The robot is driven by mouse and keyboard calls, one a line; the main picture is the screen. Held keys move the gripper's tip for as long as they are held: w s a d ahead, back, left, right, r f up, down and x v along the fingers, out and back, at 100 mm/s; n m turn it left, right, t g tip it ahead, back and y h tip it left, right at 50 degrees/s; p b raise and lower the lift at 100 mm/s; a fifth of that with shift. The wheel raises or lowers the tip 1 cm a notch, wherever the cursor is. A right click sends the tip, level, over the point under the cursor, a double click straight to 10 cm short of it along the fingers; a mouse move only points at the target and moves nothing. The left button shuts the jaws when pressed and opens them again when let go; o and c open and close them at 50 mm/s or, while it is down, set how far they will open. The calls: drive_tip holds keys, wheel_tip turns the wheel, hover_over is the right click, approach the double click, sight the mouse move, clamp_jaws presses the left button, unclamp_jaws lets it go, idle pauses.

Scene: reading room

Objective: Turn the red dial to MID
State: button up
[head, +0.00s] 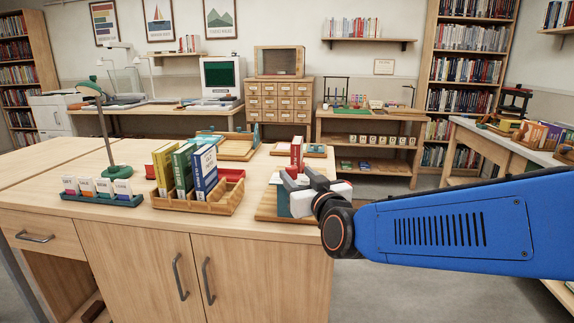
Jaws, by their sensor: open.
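My gripper (300,180) is at the right end of the near wooden counter (120,218), reaching in from the right. Its grey fingers are apart. It is over or in front of a wooden base (266,207) with a teal part, most of which it hides. A red upright piece (297,150) shows just behind the fingers; I cannot tell whether they touch it. I cannot make out a red dial or a MID mark; my gripper may cover them.
Left of my gripper stands a wooden rack (215,207) with yellow, green and blue books. Farther left are a teal card holder (102,199) and a green lamp (118,172). A wooden tray (236,147) lies behind.

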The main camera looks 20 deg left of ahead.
drive_tip(key=x, duration=0.9)
drive_tip(key=shift+c, duration=0.2)
drive_tip(key=c, duration=1)
